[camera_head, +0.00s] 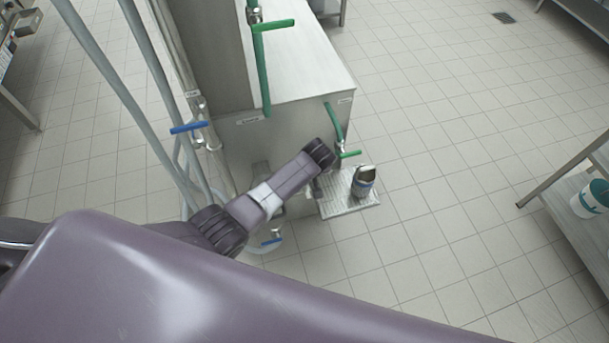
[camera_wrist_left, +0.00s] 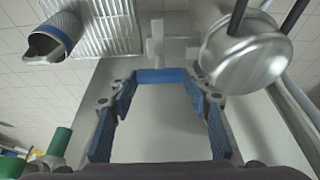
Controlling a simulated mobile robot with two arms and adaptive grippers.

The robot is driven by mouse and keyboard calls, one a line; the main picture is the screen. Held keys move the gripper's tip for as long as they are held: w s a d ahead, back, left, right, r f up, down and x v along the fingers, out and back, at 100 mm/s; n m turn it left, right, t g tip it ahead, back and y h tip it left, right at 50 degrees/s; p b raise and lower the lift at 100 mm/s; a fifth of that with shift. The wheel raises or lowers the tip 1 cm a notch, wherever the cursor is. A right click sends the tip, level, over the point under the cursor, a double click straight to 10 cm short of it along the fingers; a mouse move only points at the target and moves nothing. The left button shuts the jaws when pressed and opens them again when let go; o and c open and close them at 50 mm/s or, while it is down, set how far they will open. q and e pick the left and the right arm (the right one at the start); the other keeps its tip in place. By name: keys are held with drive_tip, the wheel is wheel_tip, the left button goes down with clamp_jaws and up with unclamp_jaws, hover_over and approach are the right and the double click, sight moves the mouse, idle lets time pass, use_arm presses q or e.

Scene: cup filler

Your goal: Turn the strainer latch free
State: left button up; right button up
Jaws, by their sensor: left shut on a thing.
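In the left wrist view, the blue fingers of my left gripper (camera_wrist_left: 160,84) reach forward, set apart. A short blue bar (camera_wrist_left: 160,75) on a pale cross-shaped fitting (camera_wrist_left: 155,45) spans between their tips, and they are shut on it. It appears to be the latch; I cannot tell how far it is turned. A round metal vessel (camera_wrist_left: 243,58) sits just right of the fitting; I cannot tell whether it is the strainer. In the head view my left arm reaches to the front of the steel machine (camera_head: 295,120), and its gripper is hidden. My right gripper is not in view.
A dark cup with a blue band (camera_head: 363,182) stands on a ribbed metal tray (camera_head: 332,207) beside the machine. Green pipes with green handles (camera_head: 350,154), a blue valve handle (camera_head: 187,127) and grey pipes are close by. A shelf (camera_head: 560,185) stands at right, with open tiled floor between.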

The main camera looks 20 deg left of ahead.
sight(309, 197)
use_arm(q)
drive_tip(key=o, duration=1.2)
drive_tip(key=shift+c, duration=0.2)
drive_tip(key=shift+r, duration=0.1)
drive_tip(key=v, duration=1.1)
drive_tip(key=shift+r, duration=0.4)
drive_tip(key=shift+s+d, duration=0.1)
